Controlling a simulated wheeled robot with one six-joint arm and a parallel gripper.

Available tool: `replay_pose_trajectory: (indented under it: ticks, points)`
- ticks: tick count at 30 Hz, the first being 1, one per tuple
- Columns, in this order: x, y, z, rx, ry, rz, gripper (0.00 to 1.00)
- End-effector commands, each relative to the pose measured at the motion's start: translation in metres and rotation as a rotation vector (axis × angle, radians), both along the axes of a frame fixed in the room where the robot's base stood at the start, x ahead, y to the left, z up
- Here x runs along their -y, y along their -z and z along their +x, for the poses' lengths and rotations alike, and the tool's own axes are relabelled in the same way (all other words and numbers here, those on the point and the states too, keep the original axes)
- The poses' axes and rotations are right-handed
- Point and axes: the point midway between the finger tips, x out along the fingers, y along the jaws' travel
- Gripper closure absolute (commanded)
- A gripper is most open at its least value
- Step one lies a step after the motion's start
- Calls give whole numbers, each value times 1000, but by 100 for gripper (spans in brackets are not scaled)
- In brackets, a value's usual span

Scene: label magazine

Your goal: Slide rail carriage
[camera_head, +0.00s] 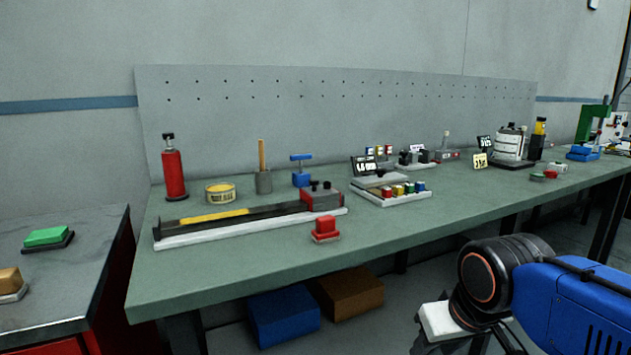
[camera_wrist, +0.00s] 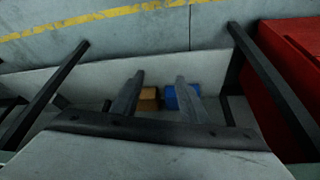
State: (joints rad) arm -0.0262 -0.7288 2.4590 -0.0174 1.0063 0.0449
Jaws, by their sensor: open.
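A long dark rail with a yellow strip (camera_head: 215,216) lies on a white base (camera_head: 250,230) at the front left of the green bench. A block that looks like the carriage (camera_head: 320,199), dark grey and reddish with black knobs on top, sits at the rail's right end. My gripper (camera_wrist: 159,77) is open, with two grey fingers apart and nothing between them. In the head view my arm is at the lower right, in front of the bench and well away from the rail. My fingertips there are cut off or unclear.
A red block (camera_head: 325,229) stands just in front of the rail's right end. A red bottle (camera_head: 173,172), yellow tin (camera_head: 220,192) and blue T-handled tool (camera_head: 301,172) stand behind the rail. A blue box (camera_head: 284,314) and brown box (camera_head: 350,291) are under the bench.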

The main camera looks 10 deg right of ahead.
Motion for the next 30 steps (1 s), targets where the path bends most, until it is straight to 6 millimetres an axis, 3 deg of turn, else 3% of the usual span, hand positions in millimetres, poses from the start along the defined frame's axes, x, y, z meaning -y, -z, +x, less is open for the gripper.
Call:
replay_pose_trajectory:
  ticks: [6,15,24,30]
  points:
    - [-12,-86,62,-20,43,-2,60]
    - [-41,-193,147,-38,135,-8,60]
    - [-86,-281,225,-41,247,-12,60]
    - [-124,-327,271,-34,332,-12,60]
